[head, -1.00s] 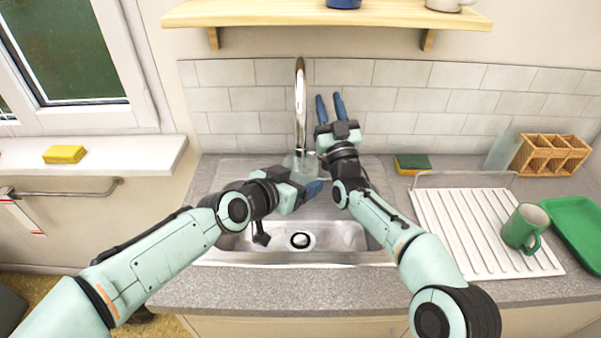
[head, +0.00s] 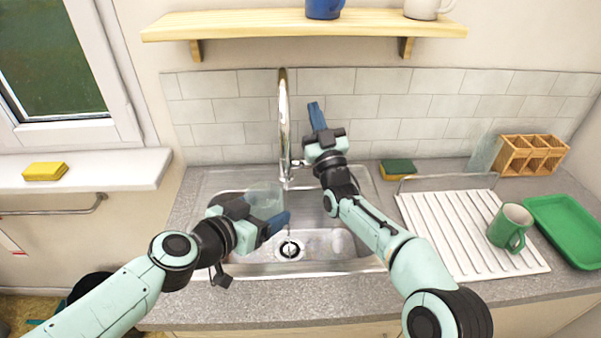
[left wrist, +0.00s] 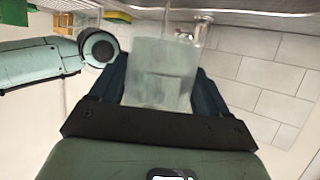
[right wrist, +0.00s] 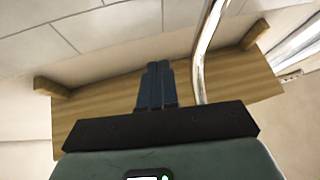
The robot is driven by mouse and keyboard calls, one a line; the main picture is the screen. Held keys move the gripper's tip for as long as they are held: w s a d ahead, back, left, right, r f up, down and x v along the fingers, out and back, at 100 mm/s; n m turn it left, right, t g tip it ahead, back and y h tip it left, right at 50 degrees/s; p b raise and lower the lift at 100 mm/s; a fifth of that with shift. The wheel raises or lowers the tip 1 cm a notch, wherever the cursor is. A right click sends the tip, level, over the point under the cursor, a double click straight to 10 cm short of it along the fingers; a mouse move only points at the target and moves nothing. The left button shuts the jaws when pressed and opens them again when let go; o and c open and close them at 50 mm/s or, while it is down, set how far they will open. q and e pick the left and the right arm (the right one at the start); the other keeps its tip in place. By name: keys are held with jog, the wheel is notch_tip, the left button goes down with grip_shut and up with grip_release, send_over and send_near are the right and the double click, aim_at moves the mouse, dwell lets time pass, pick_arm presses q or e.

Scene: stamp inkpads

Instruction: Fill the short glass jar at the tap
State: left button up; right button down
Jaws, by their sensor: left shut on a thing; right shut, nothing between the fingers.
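The short glass jar (head: 265,196) is clear and held over the sink by my left gripper (head: 272,212). In the left wrist view the jar (left wrist: 160,75) sits between both fingers, with a faint line across its middle; I cannot tell its water level for sure. The chrome tap (head: 284,125) stands behind the sink. The jar is to the left of and in front of its spout. A faint thin streak below the spout may be water. My right gripper (head: 317,112) is shut and empty, fingers pointing up, right of the tap; its closed fingers show in the right wrist view (right wrist: 155,85).
The steel sink (head: 325,245) lies below the jar. A drying rack (head: 465,230) with a green mug (head: 510,226) and a green tray (head: 565,230) are at right. A sponge (head: 398,168) lies behind the rack. A wooden shelf (head: 300,27) hangs above the tap.

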jog(key=s+d+f+n+g+y, duration=0.45)
jog(key=f+n+g+y, duration=0.2)
jog(key=n, duration=0.75)
jog(key=s+d+f+n+g+y, duration=0.45)
jog(key=d+f+n+g, duration=0.2)
jog(key=n, duration=0.85)
jog(key=x, duration=1.1)
jog(key=shift+r, duration=0.15)
jog(key=w+r, duration=0.1)
jog(key=w+r+m, duration=0.1)
jog(key=w, duration=0.1)
jog(key=shift+r+m+h, duration=0.2)
jog(key=shift+m+h, duration=0.1)
jog(key=shift+h, duration=0.1)
